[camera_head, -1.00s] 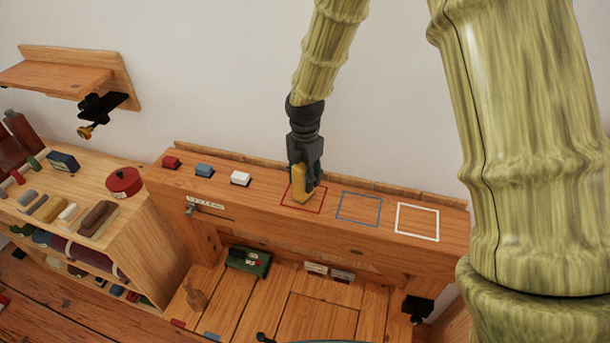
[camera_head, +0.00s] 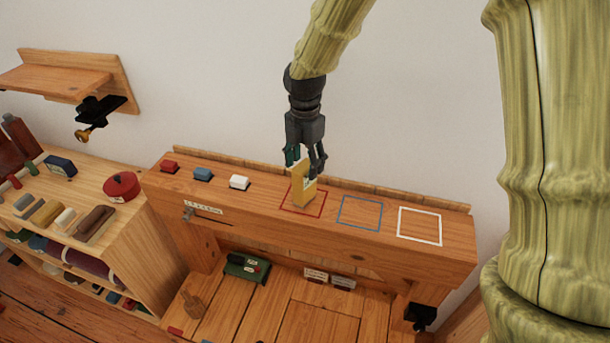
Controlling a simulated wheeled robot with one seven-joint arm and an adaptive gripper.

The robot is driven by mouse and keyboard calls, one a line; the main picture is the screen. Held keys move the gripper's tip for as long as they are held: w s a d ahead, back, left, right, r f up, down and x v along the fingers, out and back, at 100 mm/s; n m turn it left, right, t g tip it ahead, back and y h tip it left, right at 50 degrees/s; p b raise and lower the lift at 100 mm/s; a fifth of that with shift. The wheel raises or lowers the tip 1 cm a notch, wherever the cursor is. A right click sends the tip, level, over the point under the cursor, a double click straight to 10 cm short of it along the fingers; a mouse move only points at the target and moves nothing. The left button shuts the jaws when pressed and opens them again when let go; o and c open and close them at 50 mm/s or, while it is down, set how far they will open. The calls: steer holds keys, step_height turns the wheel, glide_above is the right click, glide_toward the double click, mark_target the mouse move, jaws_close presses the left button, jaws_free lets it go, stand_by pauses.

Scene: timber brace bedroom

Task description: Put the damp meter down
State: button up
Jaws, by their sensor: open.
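The damp meter, a yellow upright block (camera_head: 303,190), stands on the timber beam inside the red outlined square (camera_head: 317,214). My gripper (camera_head: 306,164) is just above it with its dark fingers spread open around the top of the meter. Whether a finger still touches the meter cannot be told from this view.
A blue outlined square (camera_head: 360,211) and a white outlined square (camera_head: 419,226) on the beam (camera_head: 455,240) are empty. A shelf unit (camera_head: 135,215) with several items stands at far left.

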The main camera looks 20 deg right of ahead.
steer(key=shift+r+b, duration=0.75)
steer(key=shift+r, duration=2.2)
steer(key=shift+f, duration=0.1)
